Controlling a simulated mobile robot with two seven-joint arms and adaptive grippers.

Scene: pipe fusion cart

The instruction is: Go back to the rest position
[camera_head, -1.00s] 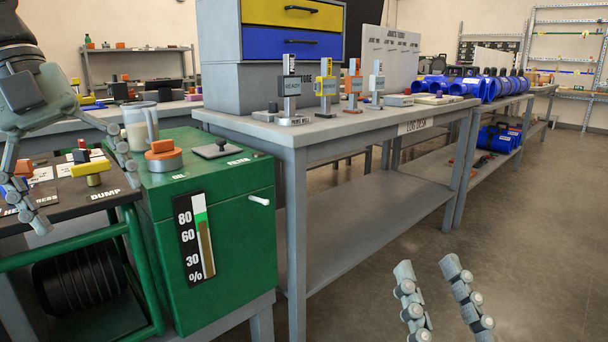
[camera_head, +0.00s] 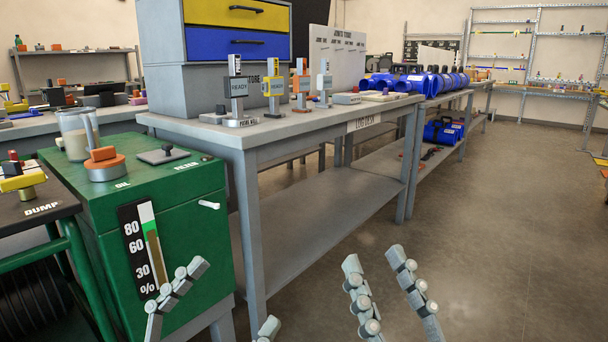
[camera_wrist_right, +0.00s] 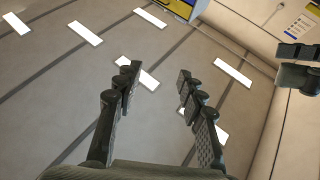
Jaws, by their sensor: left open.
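My left gripper (camera_head: 233,294) is low in the head view, in front of the green cabinet's (camera_head: 185,210) right side and the log desk's near leg. It is open and I see nothing between its fingers. My right gripper (camera_head: 373,258) is to the right of it, over bare floor at the bottom middle. The right wrist view also shows the right gripper (camera_wrist_right: 157,76), with its two fingers apart and nothing between them. Dark gripper-like parts show at the right edge of that view. Both grippers are clear of the desk top.
The log desk (camera_head: 285,125) carries several small display stands and a blue-and-yellow drawer unit (camera_head: 237,35). An orange-topped knob (camera_head: 104,165) and a clear jug (camera_head: 76,136) stand on the green cabinet. Blue pipe fittings (camera_head: 415,84) lie farther back. The floor at right is free.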

